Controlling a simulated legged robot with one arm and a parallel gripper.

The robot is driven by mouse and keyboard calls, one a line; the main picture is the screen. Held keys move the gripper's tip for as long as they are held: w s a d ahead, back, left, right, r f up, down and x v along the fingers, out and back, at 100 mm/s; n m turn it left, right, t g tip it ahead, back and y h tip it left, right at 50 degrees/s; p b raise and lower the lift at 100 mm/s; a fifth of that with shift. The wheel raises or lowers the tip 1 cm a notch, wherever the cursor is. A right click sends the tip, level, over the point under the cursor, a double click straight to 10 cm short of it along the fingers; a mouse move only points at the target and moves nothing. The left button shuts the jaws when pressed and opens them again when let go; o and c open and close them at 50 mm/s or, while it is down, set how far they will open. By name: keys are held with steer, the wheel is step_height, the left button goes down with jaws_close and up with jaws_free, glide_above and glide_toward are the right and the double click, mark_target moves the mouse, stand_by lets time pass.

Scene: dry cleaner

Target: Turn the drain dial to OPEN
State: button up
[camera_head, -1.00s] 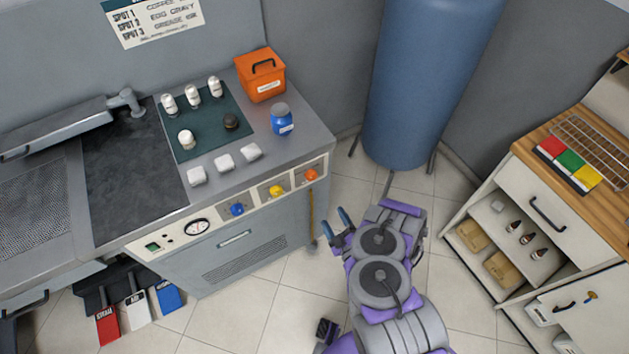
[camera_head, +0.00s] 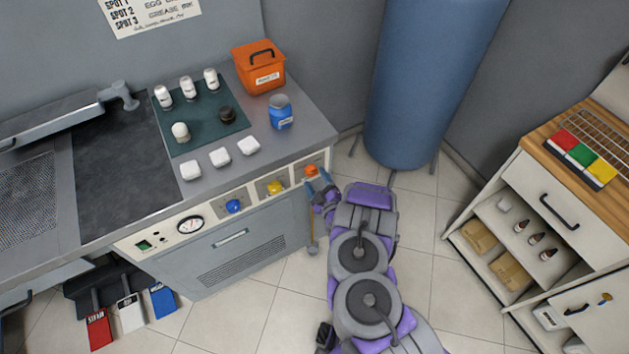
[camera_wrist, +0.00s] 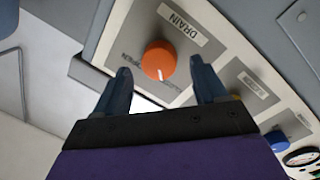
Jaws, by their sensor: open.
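The drain dial is an orange knob (camera_wrist: 159,61) with a white pointer mark, on a grey plate under a "DRAIN" label (camera_wrist: 181,24) in the wrist view. Lettering beside the knob is partly hidden, so I cannot read the dial's setting surely. In the head view the orange dial (camera_head: 311,170) is rightmost of three on the front panel. My gripper (camera_wrist: 161,85) is open, its two blue fingers apart on either side of the knob's near side. The knob appears between and beyond the fingertips; I cannot tell whether they touch it. My gripper is also at the panel's right end in the head view (camera_head: 319,184).
A yellow dial (camera_head: 275,187) and a blue dial (camera_head: 233,206) sit left on the same panel, with a gauge (camera_head: 190,224) beyond. The counter holds bottles and an orange box (camera_head: 259,68).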

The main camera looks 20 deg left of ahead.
steer(key=shift+x, duration=0.9)
steer(key=c, duration=1.1)
